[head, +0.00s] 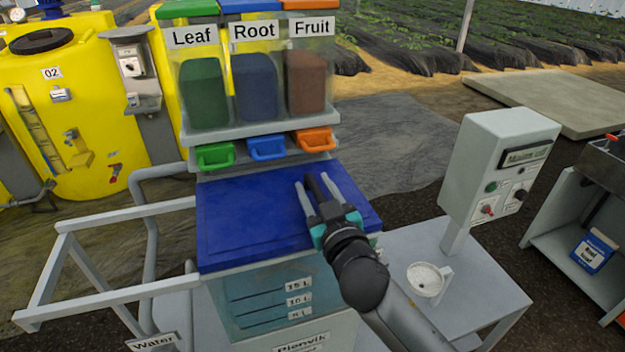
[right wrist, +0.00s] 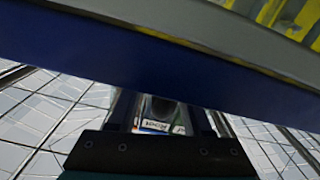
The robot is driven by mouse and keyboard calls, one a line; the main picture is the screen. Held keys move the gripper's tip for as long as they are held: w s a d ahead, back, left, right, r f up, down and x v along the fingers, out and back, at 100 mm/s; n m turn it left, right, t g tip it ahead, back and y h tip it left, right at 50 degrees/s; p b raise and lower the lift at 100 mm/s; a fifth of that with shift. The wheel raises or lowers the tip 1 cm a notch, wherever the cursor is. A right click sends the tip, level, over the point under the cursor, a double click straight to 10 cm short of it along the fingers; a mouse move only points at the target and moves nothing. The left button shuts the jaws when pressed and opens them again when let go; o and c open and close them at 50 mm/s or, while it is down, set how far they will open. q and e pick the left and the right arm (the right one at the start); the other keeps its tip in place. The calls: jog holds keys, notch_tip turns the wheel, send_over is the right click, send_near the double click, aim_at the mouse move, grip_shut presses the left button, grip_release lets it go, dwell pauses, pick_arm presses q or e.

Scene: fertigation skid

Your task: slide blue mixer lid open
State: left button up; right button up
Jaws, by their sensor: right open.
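The blue mixer lid (head: 245,220) lies flat over the top of the mixer tank (head: 265,300), covering it in the head view. My right gripper (head: 312,180) is over the right part of the lid, with its fingers apart and pointing toward the hoppers. A dark piece shows between the fingers; I cannot tell whether it is a handle on the lid. In the right wrist view a blue band, seemingly the lid (right wrist: 120,62), crosses close in front of the fingers (right wrist: 160,108). Contact with the lid is unclear. My left gripper is out of view.
Leaf (head: 203,90), Root (head: 255,85) and Fruit (head: 306,80) hoppers stand behind the lid, with green, blue and orange drawers below. A control box (head: 495,165) and white cup (head: 427,280) stand right. A grey rail frame (head: 130,215) extends left.

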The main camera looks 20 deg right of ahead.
jog(key=shift+w, duration=0.85)
grip_shut()
dwell(0.9)
